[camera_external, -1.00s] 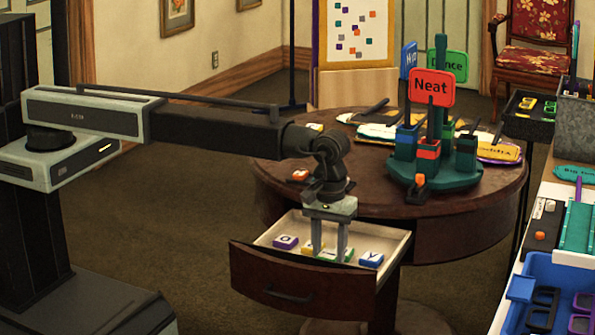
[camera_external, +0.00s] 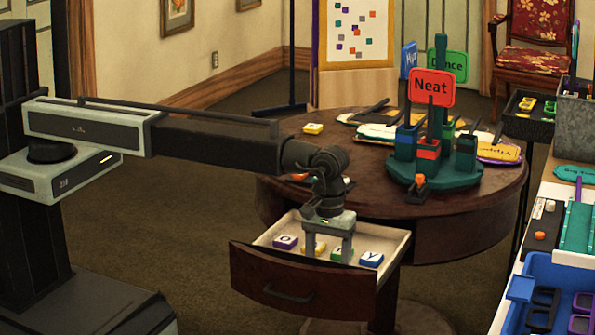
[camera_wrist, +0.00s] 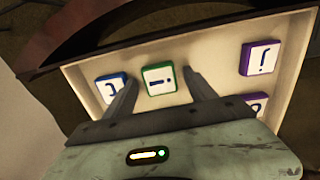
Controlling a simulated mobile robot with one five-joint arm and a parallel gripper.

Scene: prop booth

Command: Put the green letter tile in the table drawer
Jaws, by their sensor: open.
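The green letter tile (camera_wrist: 159,79) lies flat inside the open table drawer (camera_external: 262,285). In the wrist view it sits between the two open fingers of my gripper (camera_wrist: 160,84), with a gap on each side. In the external view my gripper (camera_external: 340,258) reaches down into the drawer, and its fingers partly hide the green tile (camera_external: 337,252). A blue tile (camera_wrist: 111,87) lies just left of the left finger in the wrist view.
The round table (camera_external: 280,190) above holds a sign stand (camera_external: 432,183), a yellow tile (camera_external: 313,128) and flat signs. A blue bin (camera_external: 560,270) stands at right.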

